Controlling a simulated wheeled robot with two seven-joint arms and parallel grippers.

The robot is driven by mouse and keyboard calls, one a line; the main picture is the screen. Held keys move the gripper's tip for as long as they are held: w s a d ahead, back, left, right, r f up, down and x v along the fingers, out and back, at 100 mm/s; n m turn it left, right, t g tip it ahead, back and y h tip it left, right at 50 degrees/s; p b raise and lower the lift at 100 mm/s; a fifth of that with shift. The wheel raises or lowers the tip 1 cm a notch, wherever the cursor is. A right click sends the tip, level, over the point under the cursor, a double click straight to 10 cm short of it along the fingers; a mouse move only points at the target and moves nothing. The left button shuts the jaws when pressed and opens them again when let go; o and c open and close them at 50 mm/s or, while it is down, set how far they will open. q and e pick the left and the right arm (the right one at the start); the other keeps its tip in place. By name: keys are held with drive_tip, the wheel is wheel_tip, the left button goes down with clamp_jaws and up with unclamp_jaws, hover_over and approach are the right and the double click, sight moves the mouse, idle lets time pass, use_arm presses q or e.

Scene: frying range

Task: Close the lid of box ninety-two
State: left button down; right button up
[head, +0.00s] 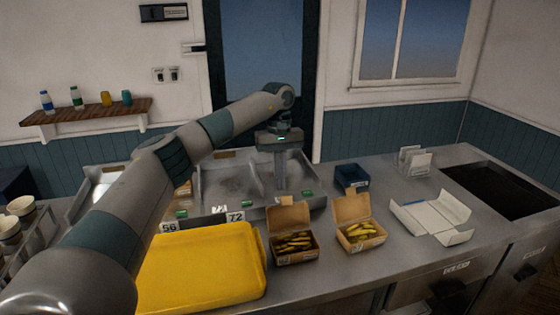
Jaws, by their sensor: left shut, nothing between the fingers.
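Two small brown cardboard boxes of yellow fries stand on the steel counter, a left box (296,257) and a right box (362,244). Both have their lids up, tilted back behind the fries. The small labels on their fronts are too small to read, so I cannot tell which is box ninety-two. My left gripper (281,187) points down behind the left box's raised lid, over the metal bins. It is shut and empty, and appears apart from both boxes. My right gripper is not in view.
A yellow tray (205,268) lies left of the boxes. Metal bins (228,187) with tags 56 and 72 stand behind. A dark blue container (351,177) and an unfolded white carton (433,217) are at the right. Bare counter (405,262) lies in front of the carton.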

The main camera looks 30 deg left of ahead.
sight(287, 213)
use_arm(q)
drive_tip(key=s+d+p, duration=0.2)
drive_tip(key=shift+s+d+p, duration=0.35)
drive_tip(key=shift+d+p, duration=0.05)
idle(0.3)
drive_tip(key=shift+w+f, duration=0.1)
